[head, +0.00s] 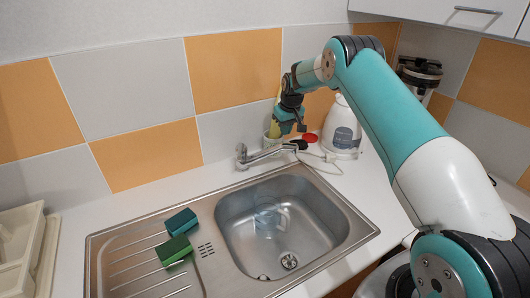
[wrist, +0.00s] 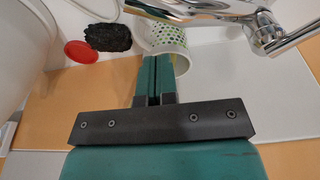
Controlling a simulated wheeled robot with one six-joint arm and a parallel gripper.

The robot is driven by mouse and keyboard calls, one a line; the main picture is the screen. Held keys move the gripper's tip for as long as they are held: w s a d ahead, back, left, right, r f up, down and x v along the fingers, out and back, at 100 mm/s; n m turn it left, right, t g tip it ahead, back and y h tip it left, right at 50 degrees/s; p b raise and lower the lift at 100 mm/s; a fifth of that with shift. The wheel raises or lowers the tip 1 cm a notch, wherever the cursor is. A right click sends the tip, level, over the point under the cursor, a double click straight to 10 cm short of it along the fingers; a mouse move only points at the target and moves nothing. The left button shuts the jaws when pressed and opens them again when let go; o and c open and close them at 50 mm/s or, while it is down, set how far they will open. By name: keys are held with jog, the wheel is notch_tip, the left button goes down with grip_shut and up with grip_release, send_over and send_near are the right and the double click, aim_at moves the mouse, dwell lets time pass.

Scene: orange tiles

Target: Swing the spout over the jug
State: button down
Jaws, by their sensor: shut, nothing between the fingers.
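The chrome tap (head: 243,157) stands behind the sink, and its spout (head: 272,152) points right along the back rim in the head view. In the wrist view the spout (wrist: 190,8) runs across the top, beyond the fingers. A clear, faintly bluish jug (head: 267,213) appears to stand in the sink basin; its outline is hard to make out. My gripper (head: 291,129) is above the counter behind the spout's free end. Its fingers show shut and empty in the wrist view (wrist: 153,80). I cannot see any contact with the spout.
A dotted cup (wrist: 168,42), a black scourer (wrist: 103,40) and a red lid (wrist: 80,51) are near my gripper. A white kettle (head: 343,128) with a cord stands right of it. Two green sponges (head: 180,221) lie on the drainboard. The tiled wall is close behind.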

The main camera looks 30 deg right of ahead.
dwell(0.4)
notch_tip(320, 180, down, 4)
jog(key=b, duration=0.3)
jog(key=shift+f, duration=0.2)
jog(key=shift+a, duration=0.1)
jog(key=shift+s+a+p, duration=0.5)
jog(key=shift+s+a, duration=3.9)
jog(key=shift+a, duration=1.45)
notch_tip(320, 180, up, 9)
jog(key=d+p, duration=0.1)
jog(key=p, duration=0.4)
jog(key=shift+d, duration=0.25)
jog(key=shift+r, duration=0.1)
